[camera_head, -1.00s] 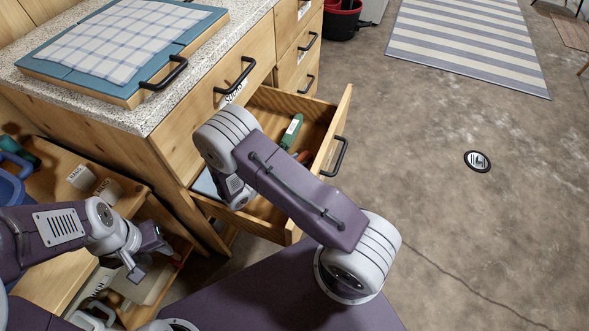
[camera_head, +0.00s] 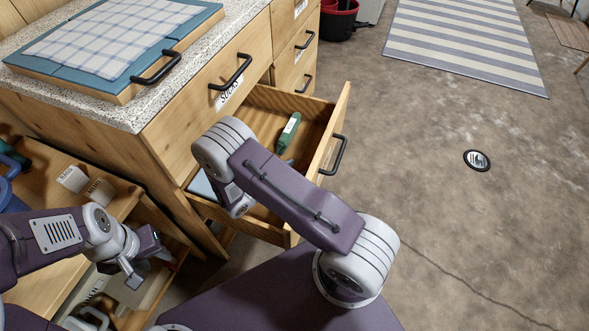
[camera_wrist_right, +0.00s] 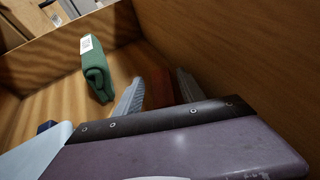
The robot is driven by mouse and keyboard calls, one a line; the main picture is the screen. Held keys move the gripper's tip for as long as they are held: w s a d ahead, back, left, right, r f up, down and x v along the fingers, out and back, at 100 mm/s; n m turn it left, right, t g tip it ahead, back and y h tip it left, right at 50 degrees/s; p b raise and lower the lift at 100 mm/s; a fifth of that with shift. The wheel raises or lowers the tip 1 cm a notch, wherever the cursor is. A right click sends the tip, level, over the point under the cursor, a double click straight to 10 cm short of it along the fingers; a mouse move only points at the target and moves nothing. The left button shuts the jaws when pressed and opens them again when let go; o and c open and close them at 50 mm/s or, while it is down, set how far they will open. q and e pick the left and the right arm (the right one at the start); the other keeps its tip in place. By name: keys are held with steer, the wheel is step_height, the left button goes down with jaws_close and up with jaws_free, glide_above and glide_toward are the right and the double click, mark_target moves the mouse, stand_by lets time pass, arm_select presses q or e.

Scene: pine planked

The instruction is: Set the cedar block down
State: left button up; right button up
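The cedar block (camera_wrist_right: 159,90) is a reddish-brown piece between the two grey fingers of my right gripper (camera_wrist_right: 158,91) in the right wrist view, low inside the open drawer. The fingers stand apart on either side of it, with what look like narrow gaps. In the head view my right arm covers the block, and only a grey fingertip (camera_head: 288,161) shows past it. My left gripper (camera_head: 140,270) is at the lower left of the head view, over the lower shelf; its finger gap is not clear.
The pulled-out wooden drawer (camera_head: 333,129) has a black handle and high walls around my right gripper. A green item with a pale label (camera_head: 289,130) lies inside, also in the right wrist view (camera_wrist_right: 96,70). A blue-edged board with checked cloth (camera_head: 108,38) lies on the counter.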

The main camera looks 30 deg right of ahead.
steer(key=shift+r, duration=0.25)
steer(key=shift+r+p, duration=0.7)
steer(key=p+v, duration=0.3)
steer(key=v, duration=0.9)
steer(key=shift+f, duration=0.25)
